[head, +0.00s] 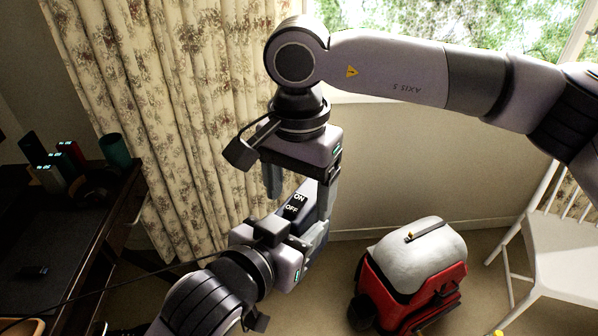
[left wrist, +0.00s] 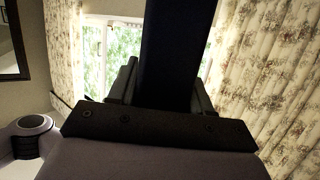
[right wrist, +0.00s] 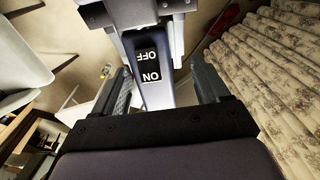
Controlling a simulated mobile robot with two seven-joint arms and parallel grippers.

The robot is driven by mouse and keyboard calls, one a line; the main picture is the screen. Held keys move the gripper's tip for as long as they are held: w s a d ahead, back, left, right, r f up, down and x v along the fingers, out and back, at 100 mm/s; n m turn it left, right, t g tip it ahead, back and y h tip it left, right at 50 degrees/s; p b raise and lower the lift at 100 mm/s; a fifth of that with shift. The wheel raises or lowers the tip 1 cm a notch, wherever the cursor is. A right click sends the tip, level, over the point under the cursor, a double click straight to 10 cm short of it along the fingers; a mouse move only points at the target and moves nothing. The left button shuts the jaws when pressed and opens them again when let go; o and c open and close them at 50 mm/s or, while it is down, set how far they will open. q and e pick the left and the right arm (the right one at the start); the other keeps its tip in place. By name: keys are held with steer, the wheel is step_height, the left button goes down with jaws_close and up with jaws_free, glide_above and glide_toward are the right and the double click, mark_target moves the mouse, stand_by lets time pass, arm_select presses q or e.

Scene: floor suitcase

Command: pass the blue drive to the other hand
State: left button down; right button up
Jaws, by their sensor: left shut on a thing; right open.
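The blue drive (head: 303,197) is a slim block with a black face marked ON and OFF. It stands up out of my left gripper (head: 300,238), which is shut on its lower part. It looks dark in the left wrist view (left wrist: 178,50). My right gripper (head: 298,186) comes down from above, open, with its fingers on either side of the drive's free end. In the right wrist view the drive (right wrist: 157,92) lies between the open fingers, with a gap visible beside it. The part inside the left jaws is hidden.
A dark desk (head: 95,225) at left carries several coloured boxes (head: 52,178) and a teal cup (head: 115,151). A red suitcase (head: 400,300) with a pale top stands on the floor. A white chair (head: 560,245) is at right, and a patterned curtain (head: 170,110) hangs behind.

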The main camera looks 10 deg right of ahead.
arm_select(q)
steer(key=shift+r, duration=0.15)
arm_select(e)
jaws_close()
arm_select(q)
steer(key=shift+c, duration=2)
jaws_free()
steer(key=shift+s, duration=0.1)
steer(key=v, duration=0.7)
steer(key=w+a+f+n+y, duration=0.1)
steer(key=a+f+n+y, duration=0.1)
steer(key=a+f, duration=0.55)
steer(key=a+f+n+y, duration=0.2)
steer(key=a+f+n, duration=0.15)
steer(key=f, duration=0.75)
steer(key=s+a+f+y, duration=0.3)
steer(key=s+a+f, duration=0.4)
steer(key=a+f, duration=0.3)
steer(key=shift+s+a+f+g, duration=0.3)
steer(key=shift+f+g, duration=0.1)
steer(key=shift+f, duration=0.35)
